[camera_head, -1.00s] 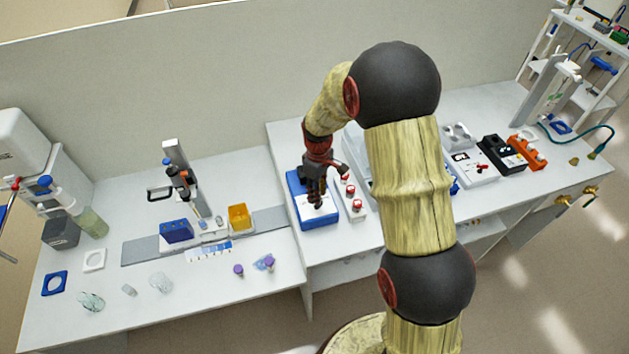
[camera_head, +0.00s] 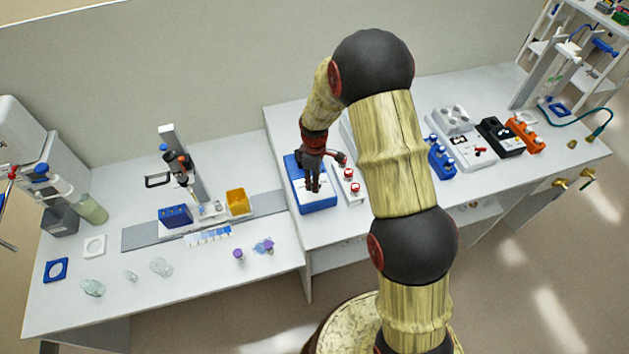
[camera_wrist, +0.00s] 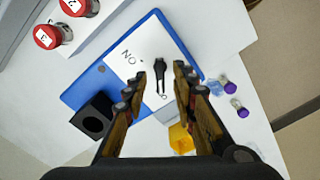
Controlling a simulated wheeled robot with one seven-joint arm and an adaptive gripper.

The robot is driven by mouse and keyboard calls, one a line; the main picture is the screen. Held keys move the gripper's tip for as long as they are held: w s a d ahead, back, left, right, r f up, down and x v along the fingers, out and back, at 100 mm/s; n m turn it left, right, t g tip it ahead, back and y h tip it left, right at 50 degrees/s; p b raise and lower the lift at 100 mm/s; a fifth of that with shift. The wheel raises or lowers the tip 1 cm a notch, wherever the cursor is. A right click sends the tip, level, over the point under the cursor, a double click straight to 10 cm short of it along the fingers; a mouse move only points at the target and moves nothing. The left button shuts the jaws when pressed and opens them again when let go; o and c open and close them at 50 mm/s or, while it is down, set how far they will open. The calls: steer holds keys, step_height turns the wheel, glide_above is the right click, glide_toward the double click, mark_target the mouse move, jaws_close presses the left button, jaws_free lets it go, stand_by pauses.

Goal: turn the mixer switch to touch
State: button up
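The mixer (camera_head: 321,208) is a blue box with a white top plate near the left edge of the right bench. In the wrist view the mixer (camera_wrist: 82,93) shows its white plate, the upside-down letters "ON" and a slim black switch lever (camera_wrist: 154,62). A black cup-like part (camera_wrist: 93,117) sits at its corner. My gripper (camera_head: 312,187) is over the mixer's plate, pointing down. In the wrist view my gripper (camera_wrist: 159,76) is open, with one finger on each side of the lever. I cannot tell whether either finger touches it.
Red-capped vials (camera_head: 355,187) stand in a white holder just right of the mixer; their caps show in the wrist view (camera_wrist: 47,36). A blue rack (camera_head: 441,160) is further right. A yellow box (camera_head: 238,201) and purple-capped tubes (camera_head: 238,255) are on the left bench.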

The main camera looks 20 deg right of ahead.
steer(key=shift+f, duration=0.35)
steer(key=shift+c, duration=0.4)
jaws_close()
